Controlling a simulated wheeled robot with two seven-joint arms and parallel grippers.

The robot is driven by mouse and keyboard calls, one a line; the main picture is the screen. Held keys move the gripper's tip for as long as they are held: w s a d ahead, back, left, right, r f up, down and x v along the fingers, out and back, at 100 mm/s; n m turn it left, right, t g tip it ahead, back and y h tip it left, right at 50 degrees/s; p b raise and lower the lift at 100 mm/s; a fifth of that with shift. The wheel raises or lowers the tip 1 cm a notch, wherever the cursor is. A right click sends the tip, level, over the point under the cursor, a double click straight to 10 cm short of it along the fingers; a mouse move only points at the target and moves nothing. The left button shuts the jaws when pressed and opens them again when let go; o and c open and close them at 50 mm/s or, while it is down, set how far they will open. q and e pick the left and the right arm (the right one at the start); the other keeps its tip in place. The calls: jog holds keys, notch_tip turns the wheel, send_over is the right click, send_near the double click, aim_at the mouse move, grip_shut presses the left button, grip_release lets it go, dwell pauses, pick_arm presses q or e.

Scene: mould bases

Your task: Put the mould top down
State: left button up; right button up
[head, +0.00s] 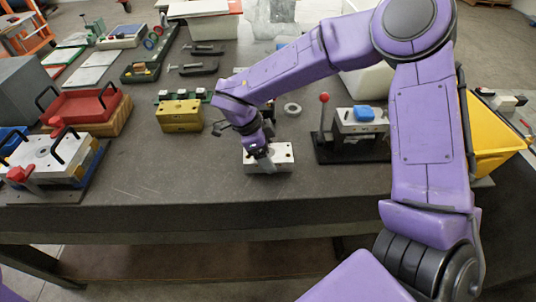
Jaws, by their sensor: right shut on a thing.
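My right gripper (264,160) reaches down from my purple arm. It is shut on a silver-grey block with small holes (284,154), which looks like the mould top. The block is level, at or just above the dark table near its front edge; I cannot tell whether it touches. The gripper covers the block's middle. A brassy yellow mould block (180,116) stands to its left. My left gripper is out of view.
A fixture with a red-knobbed lever and blue part (358,124) stands right of the block. A silver ring (292,109) lies behind it. A clamped mould with black handles (48,158) stands far left, near a red tray (85,106).

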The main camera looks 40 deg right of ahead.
jog(key=shift+w+f, duration=0.25)
jog(key=shift+f, duration=0.65)
jog(key=shift+s, duration=0.1)
jog(key=o, duration=1.7)
jog(key=b+v, duration=0.1)
jog(key=v, duration=1)
jog(key=shift+a+r, duration=0.15)
jog(key=shift+r, duration=0.4)
